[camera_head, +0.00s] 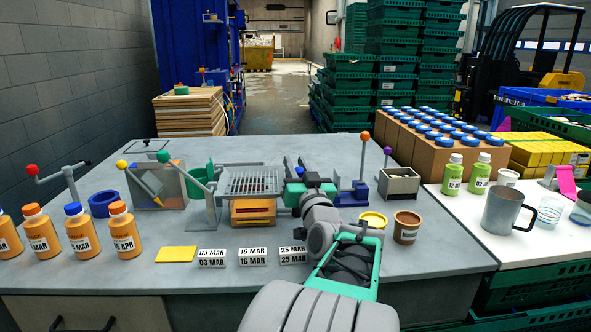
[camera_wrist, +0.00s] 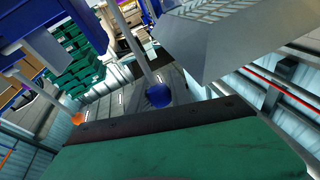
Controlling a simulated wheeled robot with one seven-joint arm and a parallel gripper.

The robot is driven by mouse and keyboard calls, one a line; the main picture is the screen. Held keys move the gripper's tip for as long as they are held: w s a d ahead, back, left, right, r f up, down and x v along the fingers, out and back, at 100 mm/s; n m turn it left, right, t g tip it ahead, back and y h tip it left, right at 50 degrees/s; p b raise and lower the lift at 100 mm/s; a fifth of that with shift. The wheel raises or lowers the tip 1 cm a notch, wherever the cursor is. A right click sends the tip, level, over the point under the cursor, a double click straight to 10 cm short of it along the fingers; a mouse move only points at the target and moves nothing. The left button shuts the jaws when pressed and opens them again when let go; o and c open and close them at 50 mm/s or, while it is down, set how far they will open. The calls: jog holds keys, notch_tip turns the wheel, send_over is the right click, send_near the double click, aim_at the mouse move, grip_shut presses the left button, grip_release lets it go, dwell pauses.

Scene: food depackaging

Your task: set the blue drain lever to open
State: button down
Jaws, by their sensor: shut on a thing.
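The blue drain lever shows in the wrist view as a blue ball knob (camera_wrist: 158,96) on a thin grey rod, just past the edge of the teal gripper body.
A lever with an orange knob (camera_head: 365,137) stands close to the right of my gripper. Levers with green (camera_head: 163,156), yellow (camera_head: 122,164) and red (camera_head: 32,170) knobs stand to the left. Orange bottles (camera_head: 80,228) and date cards (camera_head: 252,257) occupy the front. A brown cup (camera_head: 407,228) stands right.

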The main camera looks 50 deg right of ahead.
jog(key=c, duration=1.4)
grip_release()
jog(key=shift+a+r, duration=0.1)
jog(key=shift+r, duration=0.15)
jog(key=shift+c, duration=0.2)
jog(key=shift+o, duration=1.3)
jog(key=s+a+r+p, duration=0.1)
jog(key=s+a+r, duration=0.8)
jog(key=r, duration=0.4)
jog(key=shift+s+a, duration=0.35)
jog(key=shift+s, duration=0.25)
